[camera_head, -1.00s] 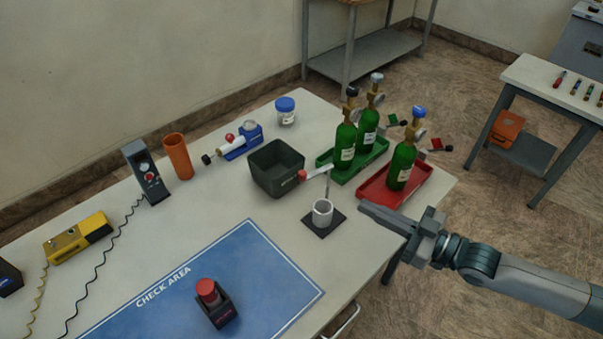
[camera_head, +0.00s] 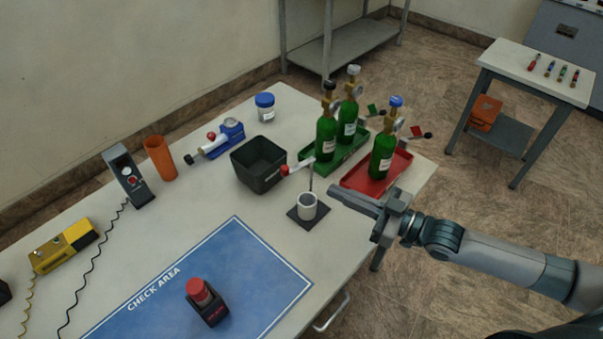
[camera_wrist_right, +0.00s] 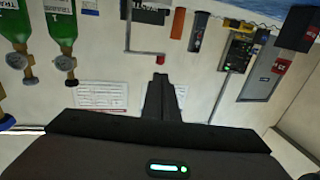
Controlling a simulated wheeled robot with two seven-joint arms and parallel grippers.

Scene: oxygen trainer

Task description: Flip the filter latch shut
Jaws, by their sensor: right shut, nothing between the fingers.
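No part is plainly marked as the filter latch. A blue cradle (camera_head: 228,137) at the table's back holds a white cylinder, with a red knob (camera_head: 211,136) and a black end knob (camera_head: 190,161). A thin post (camera_head: 310,178) beside the white cup (camera_head: 307,207) carries a pale arm with a red tip (camera_head: 285,170). The red tip also shows in the right wrist view (camera_wrist_right: 161,60). My right gripper (camera_head: 333,191) is shut and empty, above the table's right side, right of the cup and apart from it. It also shows in the wrist view (camera_wrist_right: 159,77). My left gripper is not in view.
Green bottles stand on a green tray (camera_head: 330,171) and a red tray (camera_head: 398,166), close behind my right gripper. A dark bin (camera_head: 258,172) stands left of the post. The blue check-area mat (camera_head: 225,270) holds a red-topped device (camera_head: 200,291). An orange cylinder (camera_head: 160,158) stands further left.

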